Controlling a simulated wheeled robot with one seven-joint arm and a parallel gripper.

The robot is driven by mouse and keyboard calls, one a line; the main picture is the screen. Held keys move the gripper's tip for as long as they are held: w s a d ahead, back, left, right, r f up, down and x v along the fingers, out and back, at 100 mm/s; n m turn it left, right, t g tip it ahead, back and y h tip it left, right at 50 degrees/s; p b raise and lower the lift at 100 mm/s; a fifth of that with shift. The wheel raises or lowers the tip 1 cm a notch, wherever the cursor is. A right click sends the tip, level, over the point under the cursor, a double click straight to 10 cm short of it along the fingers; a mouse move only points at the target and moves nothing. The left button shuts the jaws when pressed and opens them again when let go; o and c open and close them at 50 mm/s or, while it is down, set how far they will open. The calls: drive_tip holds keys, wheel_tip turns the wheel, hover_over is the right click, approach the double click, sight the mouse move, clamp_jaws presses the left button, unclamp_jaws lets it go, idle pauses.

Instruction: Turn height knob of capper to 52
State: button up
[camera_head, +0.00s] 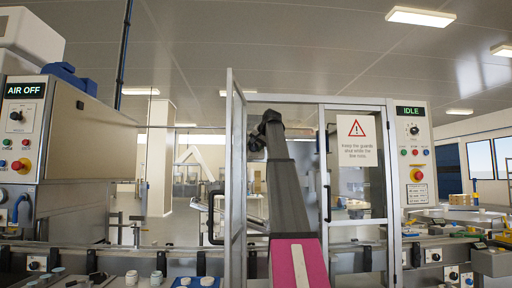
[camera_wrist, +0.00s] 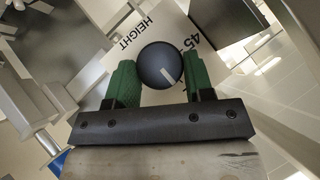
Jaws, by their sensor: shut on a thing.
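The height knob (camera_wrist: 154,57) is a dark round knob with a white pointer line, seen in the wrist view. It sits on a pale panel (camera_wrist: 128,62) printed "HEIGHT" and a scale number that reads 45. The pointer line runs toward the lower right of the picture. My gripper (camera_wrist: 160,78) has green fingers, one on each side of the knob, and is shut on it. In the head view my arm reaches up into the guarded frame of the machine; the knob itself cannot be made out there.
An open guard door (camera_head: 236,180) stands just left of my arm. A closed door with a warning sign (camera_head: 357,140) is to its right. A control panel reading IDLE (camera_head: 411,111) stands further right.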

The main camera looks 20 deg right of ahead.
drive_tip(key=shift+a+n+g+h, duration=0.1)
drive_tip(key=shift+n+g+h, duration=0.2)
drive_tip(key=shift+n+h, duration=0.35)
drive_tip(key=o, duration=0.9)
drive_tip(key=shift+o, duration=0.2)
drive_tip(key=v, duration=1)
drive_tip(key=shift+s+r, duration=0.3)
drive_tip(key=shift+r, duration=0.05)
drive_tip(key=shift+a, duration=0.1)
